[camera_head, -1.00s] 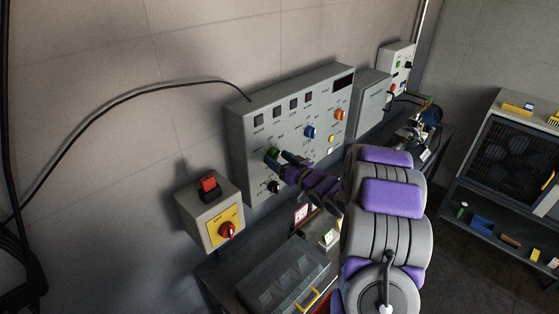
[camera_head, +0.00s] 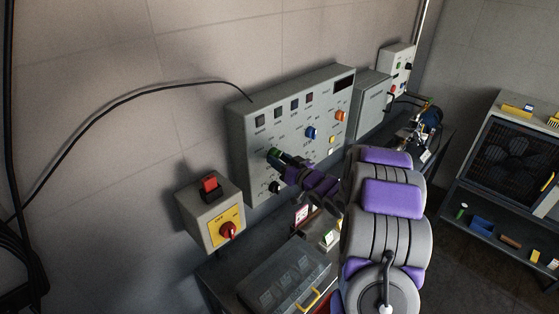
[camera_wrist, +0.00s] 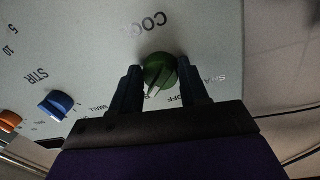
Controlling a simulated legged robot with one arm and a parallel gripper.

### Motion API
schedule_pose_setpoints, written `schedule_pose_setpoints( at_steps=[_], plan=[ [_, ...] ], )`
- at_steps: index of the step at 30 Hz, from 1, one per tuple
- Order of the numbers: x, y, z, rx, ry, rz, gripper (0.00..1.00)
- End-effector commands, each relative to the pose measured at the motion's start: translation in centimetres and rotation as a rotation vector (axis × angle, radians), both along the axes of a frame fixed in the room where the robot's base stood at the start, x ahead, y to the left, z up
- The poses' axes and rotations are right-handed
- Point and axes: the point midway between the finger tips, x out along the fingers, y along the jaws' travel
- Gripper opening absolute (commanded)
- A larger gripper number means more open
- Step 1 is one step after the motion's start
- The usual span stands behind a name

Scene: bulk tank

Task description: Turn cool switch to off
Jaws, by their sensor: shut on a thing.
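The cool switch is a round green knob (camera_wrist: 160,72) on the grey control panel (camera_wrist: 85,35), beside the upside-down COOL label in the wrist view. My gripper (camera_wrist: 159,82) has one finger on each side of the knob and is shut on it. A pale pointer mark on the knob points down and slightly left. The OFF label (camera_wrist: 172,98) shows just below the knob, right of the mark; other lettering there is partly hidden by my fingers. In the head view the green knob (camera_head: 273,153) shows at my gripper's tip (camera_head: 280,158).
A blue STIR knob (camera_wrist: 57,104) and an orange knob (camera_wrist: 10,120) are left of my gripper in the wrist view. A black knob (camera_head: 274,187) sits below the green one in the head view. A box with a red rotary switch (camera_head: 227,231) is at lower left.

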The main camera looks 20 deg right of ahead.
Motion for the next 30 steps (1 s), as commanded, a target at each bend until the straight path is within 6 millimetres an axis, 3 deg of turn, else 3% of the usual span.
schedule_pose_setpoints(
  at_steps=[11, 30],
  plan=[
    [0.01, -0.21, -0.14, -0.133, -0.049, -0.003, 0.14],
    [0.08, -0.41, -0.41, -0.637, -0.229, -0.001, 0.14]
  ],
)
